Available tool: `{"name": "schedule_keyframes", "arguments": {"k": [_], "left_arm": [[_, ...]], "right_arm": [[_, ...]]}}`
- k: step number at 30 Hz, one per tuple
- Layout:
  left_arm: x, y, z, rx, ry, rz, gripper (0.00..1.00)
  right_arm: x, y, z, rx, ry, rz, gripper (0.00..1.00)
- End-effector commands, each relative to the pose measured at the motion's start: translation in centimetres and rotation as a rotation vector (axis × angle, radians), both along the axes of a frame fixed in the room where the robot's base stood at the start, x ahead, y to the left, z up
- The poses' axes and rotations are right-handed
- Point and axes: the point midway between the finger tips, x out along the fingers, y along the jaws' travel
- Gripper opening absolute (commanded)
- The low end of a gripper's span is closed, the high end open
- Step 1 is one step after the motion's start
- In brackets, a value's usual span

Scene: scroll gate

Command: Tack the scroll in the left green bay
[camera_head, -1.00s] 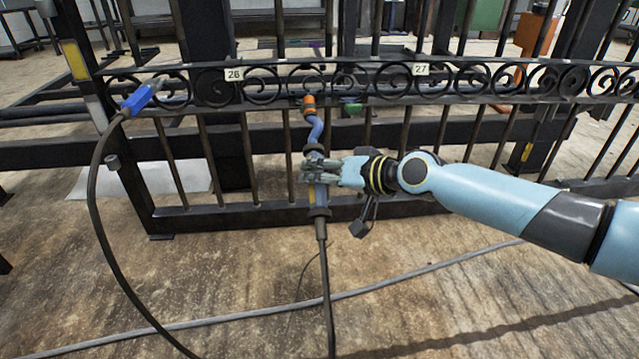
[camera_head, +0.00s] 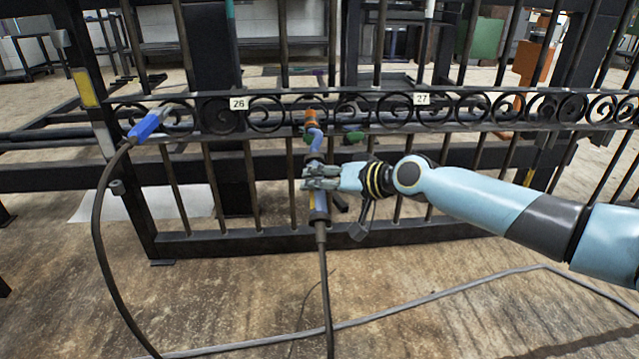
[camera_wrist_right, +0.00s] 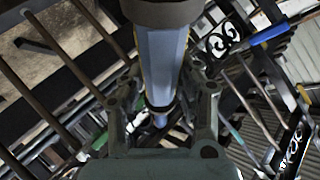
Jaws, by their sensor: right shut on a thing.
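My right gripper (camera_head: 318,179) is shut on the blue torch (camera_head: 320,203), below the gate's scroll band. The torch stands roughly upright, with a bent neck and an orange nozzle (camera_head: 310,117) at the top. The nozzle overlaps the band between tag 26 (camera_head: 238,103) and tag 27 (camera_head: 422,98); I cannot tell whether it touches a scroll. A green piece (camera_head: 354,137) shows right of the neck, with a smaller green patch partly hidden at its left. In the right wrist view the torch body (camera_wrist_right: 163,65) lies between the fingers. My left gripper is not in view.
A dark cable (camera_head: 324,285) hangs from the torch to the floor. A blue-handled tool (camera_head: 148,125) with its own cable is at the band's left end. Vertical bars fill the dark gate (camera_head: 280,238). A grey hose (camera_head: 430,298) crosses the open floor.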

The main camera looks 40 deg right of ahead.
Motion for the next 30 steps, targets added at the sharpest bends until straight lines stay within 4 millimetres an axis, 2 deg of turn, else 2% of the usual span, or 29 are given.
{"name": "schedule_keyframes", "arguments": {"k": [1,3,30], "left_arm": [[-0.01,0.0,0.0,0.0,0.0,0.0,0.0],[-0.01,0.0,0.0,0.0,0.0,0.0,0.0],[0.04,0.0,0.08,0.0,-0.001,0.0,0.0]], "right_arm": [[0.06,0.02,0.16,0.0,-0.004,0.0,0.07],[0.06,0.02,0.16,0.0,-0.004,0.0,0.0],[0.59,-0.37,0.69,0.0,-0.004,0.0,0.0]]}}
